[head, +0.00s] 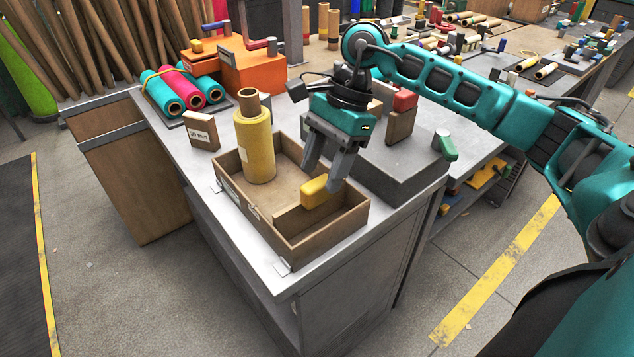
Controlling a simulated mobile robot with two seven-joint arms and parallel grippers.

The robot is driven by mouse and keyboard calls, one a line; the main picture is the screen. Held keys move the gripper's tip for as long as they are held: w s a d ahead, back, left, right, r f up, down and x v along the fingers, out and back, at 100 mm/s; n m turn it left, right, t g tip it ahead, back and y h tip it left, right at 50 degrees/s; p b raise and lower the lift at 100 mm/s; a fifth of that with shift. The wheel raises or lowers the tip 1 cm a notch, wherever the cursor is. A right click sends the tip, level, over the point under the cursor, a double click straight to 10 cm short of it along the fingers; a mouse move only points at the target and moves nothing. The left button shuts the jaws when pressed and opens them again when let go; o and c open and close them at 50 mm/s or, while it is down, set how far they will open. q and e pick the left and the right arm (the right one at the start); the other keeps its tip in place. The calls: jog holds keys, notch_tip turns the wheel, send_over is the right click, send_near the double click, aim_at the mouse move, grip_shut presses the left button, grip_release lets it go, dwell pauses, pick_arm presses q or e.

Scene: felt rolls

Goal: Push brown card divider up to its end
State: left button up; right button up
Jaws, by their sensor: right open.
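An open brown box (326,238) stands on the grey bench's near corner. The brown card divider (293,221) seems to be the low upright board across the near part of the box. A yellow rounded block (314,193) sits at its right end; I cannot tell whether it is fixed to the divider. A yellow felt roll (256,148) stands upright in the far left part of the box. My right gripper (322,174) is open, pointing down over the box, with its fingertips close to the yellow block; contact is unclear. My left gripper is not in view.
A brown block marked 30 mm (201,132) stands left of the box. Teal and red rolls (183,90) lie behind it. An orange stand (252,68) is at the back.

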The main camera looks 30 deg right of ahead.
aim_at(318, 181)
jog(key=shift+x, duration=1.8)
grip_shut()
